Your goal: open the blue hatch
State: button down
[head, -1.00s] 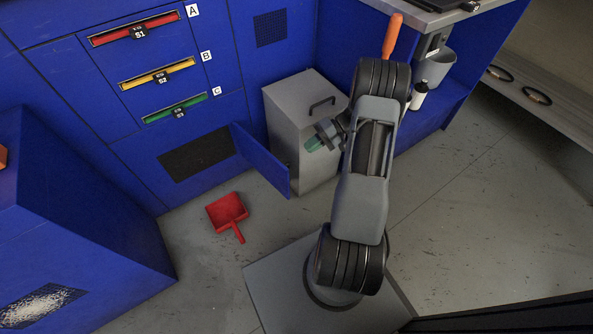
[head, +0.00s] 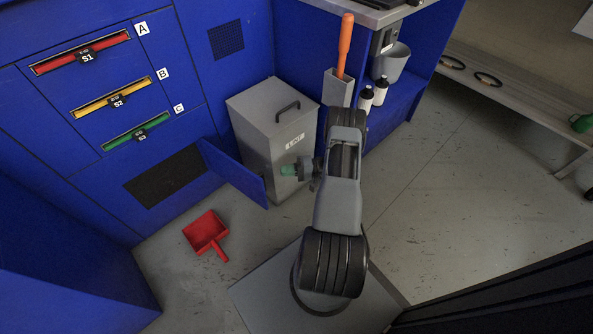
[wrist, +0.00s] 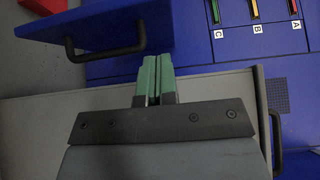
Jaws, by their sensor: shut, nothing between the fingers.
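The blue hatch (head: 232,171) is a flat panel low on the blue machine. It stands swung out from the machine front, its free edge near the grey bin. In the wrist view the hatch (wrist: 120,22) fills the upper left, with a black bar handle (wrist: 106,51) on its face. My gripper (head: 285,170) is right of the hatch's free edge, in front of the bin. In the wrist view its green fingers (wrist: 154,64) are together and empty, just right of the handle and apart from it.
The grey lint bin (head: 270,140) stands close behind my gripper. A red dustpan (head: 206,232) lies on the floor left of my base. A blue cabinet (head: 70,260) stands at the left. A workbench with bottles (head: 373,95) is at the right.

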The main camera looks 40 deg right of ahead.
jog(key=a+b, duration=0.1)
jog(key=a, duration=0.5)
jog(key=shift+w+a, duration=0.2)
jog(key=shift+a, duration=0.15)
